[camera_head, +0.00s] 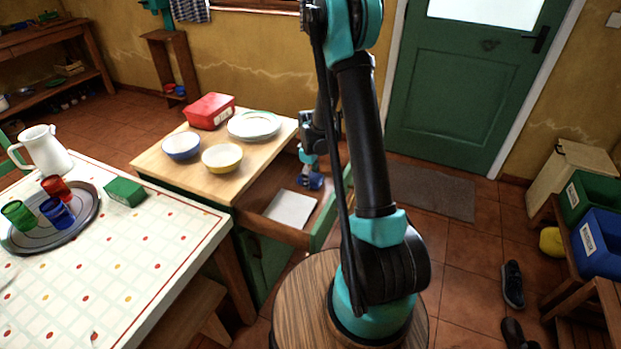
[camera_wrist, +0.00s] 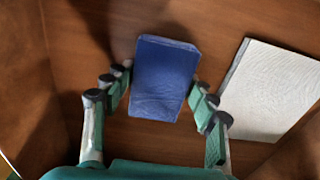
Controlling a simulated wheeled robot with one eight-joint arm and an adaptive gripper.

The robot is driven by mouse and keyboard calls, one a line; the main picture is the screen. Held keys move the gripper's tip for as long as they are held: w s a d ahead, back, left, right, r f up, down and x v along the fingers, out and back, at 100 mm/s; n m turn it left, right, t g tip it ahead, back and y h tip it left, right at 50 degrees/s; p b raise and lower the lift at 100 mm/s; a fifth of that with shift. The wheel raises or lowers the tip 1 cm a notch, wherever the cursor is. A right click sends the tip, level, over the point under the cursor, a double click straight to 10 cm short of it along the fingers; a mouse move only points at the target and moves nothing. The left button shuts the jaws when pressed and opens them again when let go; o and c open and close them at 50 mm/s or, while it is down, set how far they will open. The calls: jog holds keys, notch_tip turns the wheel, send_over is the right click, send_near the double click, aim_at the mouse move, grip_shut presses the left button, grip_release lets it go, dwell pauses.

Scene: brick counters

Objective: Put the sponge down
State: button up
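The blue sponge (camera_wrist: 165,75) is a block between the two fingertips of my gripper (camera_wrist: 160,82) in the wrist view. The fingertips meet its left and right sides, so the gripper looks shut on it. In the head view my gripper (camera_head: 308,160) points down at the open drawer (camera_head: 275,228), with the blue sponge (camera_head: 311,182) at its tips. Whether the sponge touches the drawer floor I cannot tell. A pale flat board or cloth (camera_head: 290,209) lies in the drawer. It also shows right of the sponge in the wrist view (camera_wrist: 270,88), apart from it.
The wooden counter (camera_head: 190,190) holds a blue bowl (camera_head: 182,146), a yellow bowl (camera_head: 222,158), plates (camera_head: 254,125) and a red box (camera_head: 210,111). The white table (camera_head: 150,240) at left holds a tray with cups, a jug and a green block. Bare drawer floor surrounds the sponge.

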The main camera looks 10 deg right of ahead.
jog(key=shift+o, duration=1.1)
notch_tip(320, 180, up, 12)
jog(key=s+d+r+m+t, duration=0.1)
jog(key=s+m, duration=0.4)
jog(key=s, duration=0.8)
jog(key=s+d+r+m+t, duration=0.2)
jog(key=s+m, duration=0.4)
jog(key=s, duration=0.7)
jog(key=shift+d+r+t, duration=0.25)
jog(key=shift+d+t, duration=0.3)
jog(key=shift+t, duration=0.05)
